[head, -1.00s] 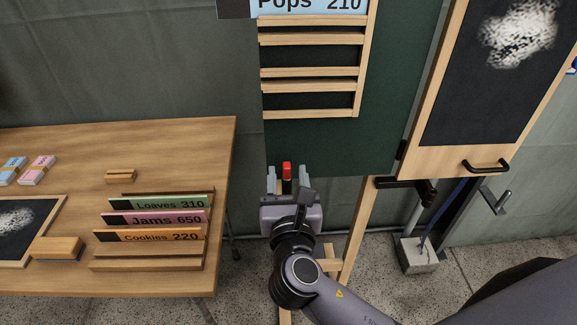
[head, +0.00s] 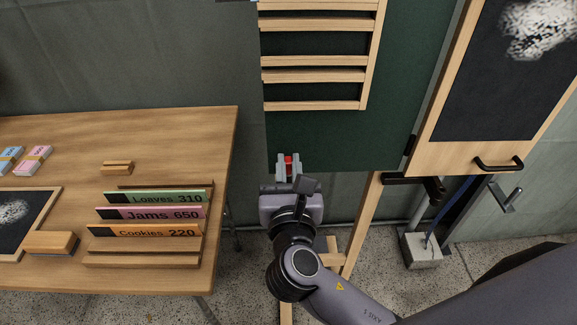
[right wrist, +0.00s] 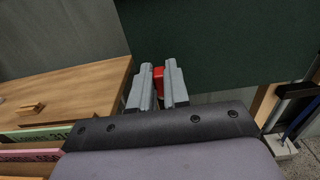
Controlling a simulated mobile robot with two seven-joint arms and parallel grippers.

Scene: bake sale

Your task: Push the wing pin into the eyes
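A small red piece, which looks like the head of the wing pin (head: 288,160), stands in front of the lower edge of the dark green board (head: 340,145). My right gripper (head: 288,163) points away from me and has its two grey fingers close on either side of it. In the right wrist view the red piece (right wrist: 158,76) fills the gap between the fingertips, so the gripper looks shut on it. The rest of the pin is hidden by the fingers. I cannot make out the eyes. My left gripper is not in view.
A wooden table (head: 180,130) at left holds a rack of price strips (head: 150,262) and a wooden block (head: 117,168). At right hangs a framed chalkboard wing (head: 455,158) with a black handle (head: 498,164). A black bracket (head: 425,185) and easel leg (head: 362,225) stand right of my gripper.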

